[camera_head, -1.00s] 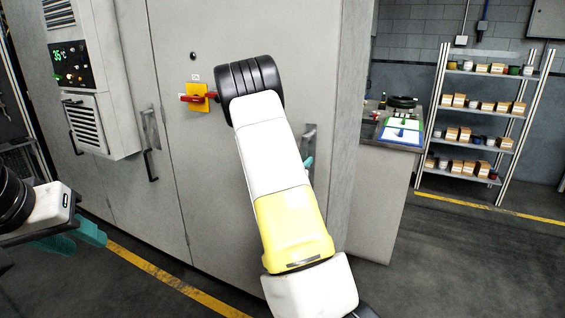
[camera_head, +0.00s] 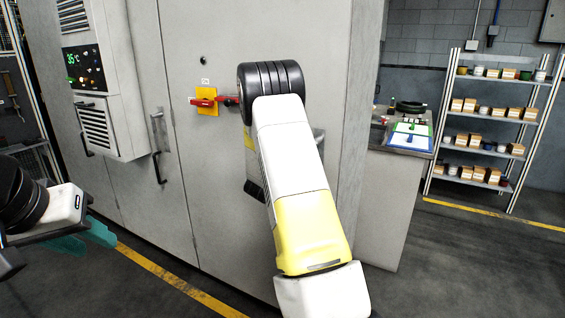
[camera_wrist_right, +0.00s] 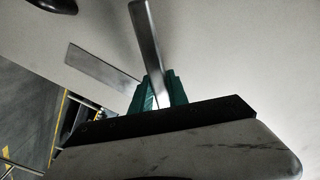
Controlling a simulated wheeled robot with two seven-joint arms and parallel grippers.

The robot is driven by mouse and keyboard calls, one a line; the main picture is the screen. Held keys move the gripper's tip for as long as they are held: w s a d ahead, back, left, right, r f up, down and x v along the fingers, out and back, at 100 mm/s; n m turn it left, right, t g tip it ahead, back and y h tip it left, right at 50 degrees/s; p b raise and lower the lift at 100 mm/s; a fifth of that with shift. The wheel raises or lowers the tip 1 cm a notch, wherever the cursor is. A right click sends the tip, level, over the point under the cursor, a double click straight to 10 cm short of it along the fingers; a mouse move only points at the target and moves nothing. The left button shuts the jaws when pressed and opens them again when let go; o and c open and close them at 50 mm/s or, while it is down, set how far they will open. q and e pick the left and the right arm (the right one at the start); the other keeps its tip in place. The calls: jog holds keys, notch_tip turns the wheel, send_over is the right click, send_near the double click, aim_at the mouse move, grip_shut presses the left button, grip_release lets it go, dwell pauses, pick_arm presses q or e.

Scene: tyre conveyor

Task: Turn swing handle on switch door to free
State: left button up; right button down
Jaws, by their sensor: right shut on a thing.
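The switch door (camera_head: 215,200) is a tall grey cabinet door that looks closed. Its swing handle is a flat silver bar (camera_wrist_right: 148,40) in the right wrist view, slanting away from a silver backing plate (camera_wrist_right: 100,66) on the door. My right gripper (camera_wrist_right: 160,88) is shut around the lower part of the bar with its teal fingers. In the head view my right arm covers most of the handle and gripper. My left gripper (camera_head: 90,236) hangs at the lower left, away from the cabinet, with teal fingers seen side-on; its opening is unclear.
A red rotary switch on a yellow plate (camera_head: 205,108) sits left of my right wrist. Another door has a dark handle (camera_head: 157,150). A control box (camera_head: 85,68) juts out at the left. A bench (camera_head: 395,200) and a shelf rack (camera_head: 485,145) stand to the right.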

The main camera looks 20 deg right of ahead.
jog(key=r+m, duration=0.1)
jog(key=w+m, duration=0.1)
jog(key=m, duration=0.1)
jog(key=a+r+m, duration=0.1)
jog(key=shift+w+a+r+m, duration=0.1)
jog(key=shift+w+r+m, duration=0.15)
jog(key=shift+r+m, duration=0.15)
jog(key=shift+w+a+r+m, duration=0.1)
jog(key=shift+r+m, duration=0.65)
jog(key=shift+m, duration=0.4)
jog(key=shift+w+a+r+m, duration=0.1)
jog(key=shift+r+m, duration=0.65)
jog(key=shift+m, duration=0.4)
jog(key=c, duration=1.3)
grip_release()
jog(key=v, duration=0.7)
jog(key=shift+s+a, duration=0.25)
jog(key=shift+a, duration=0.05)
